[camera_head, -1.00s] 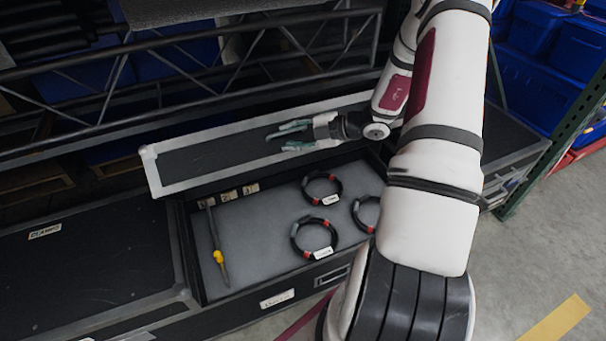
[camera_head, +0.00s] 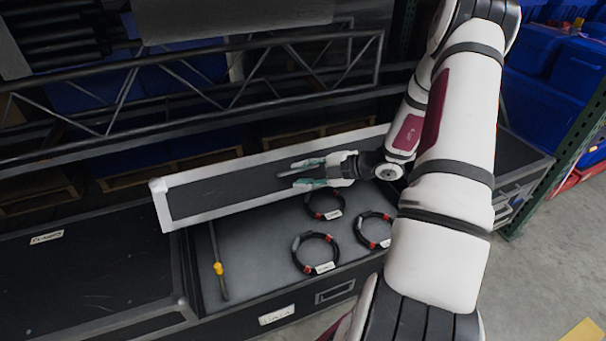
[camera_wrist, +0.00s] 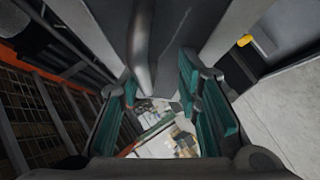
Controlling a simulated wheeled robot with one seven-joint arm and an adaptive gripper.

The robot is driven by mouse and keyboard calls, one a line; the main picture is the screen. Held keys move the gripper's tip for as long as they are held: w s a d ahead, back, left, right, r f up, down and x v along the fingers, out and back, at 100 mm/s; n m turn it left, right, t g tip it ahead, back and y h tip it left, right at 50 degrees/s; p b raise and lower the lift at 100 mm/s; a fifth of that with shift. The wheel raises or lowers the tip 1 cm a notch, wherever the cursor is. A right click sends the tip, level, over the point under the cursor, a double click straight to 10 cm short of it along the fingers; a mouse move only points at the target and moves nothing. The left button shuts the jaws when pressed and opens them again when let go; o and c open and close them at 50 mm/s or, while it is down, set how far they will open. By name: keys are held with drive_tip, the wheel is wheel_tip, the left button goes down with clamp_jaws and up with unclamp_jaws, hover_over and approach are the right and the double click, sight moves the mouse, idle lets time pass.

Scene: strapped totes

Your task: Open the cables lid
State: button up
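The cables case (camera_head: 250,255) is the middle case; its front label is too small to read. Its long lid (camera_head: 220,190), dark with a pale metal border, stands raised and tilted over the back of the case, hiding the back strip. Black cable coils with red bands (camera_head: 315,252) lie inside on grey foam, beside a yellow-collared tool (camera_head: 218,268). My gripper (camera_head: 295,174) has its green fingers spread in front of the lid's dark face; I cannot tell whether they touch it. The wrist view shows the spread fingers (camera_wrist: 160,95) with a grey panel close by.
A closed case labelled clamps (camera_head: 90,270) adjoins on the left. A metal truss (camera_head: 200,75) runs behind the lid. Blue bins (camera_head: 555,85) and a green rack post (camera_head: 560,160) stand at right. Bare floor (camera_head: 535,270) shows at right.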

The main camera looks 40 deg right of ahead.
drive_tip(key=w+r+p+v, duration=0.1)
drive_tip(key=p+v, duration=0.3)
drive_tip(key=v, duration=0.3)
drive_tip(key=w+d+r+p+v, duration=0.1)
drive_tip(key=p+v, duration=0.3)
drive_tip(key=v, duration=0.4)
drive_tip(key=shift+r+p, duration=0.3)
drive_tip(key=shift+r, duration=0.3)
idle(0.6)
drive_tip(key=shift+d, duration=0.1)
idle(0.6)
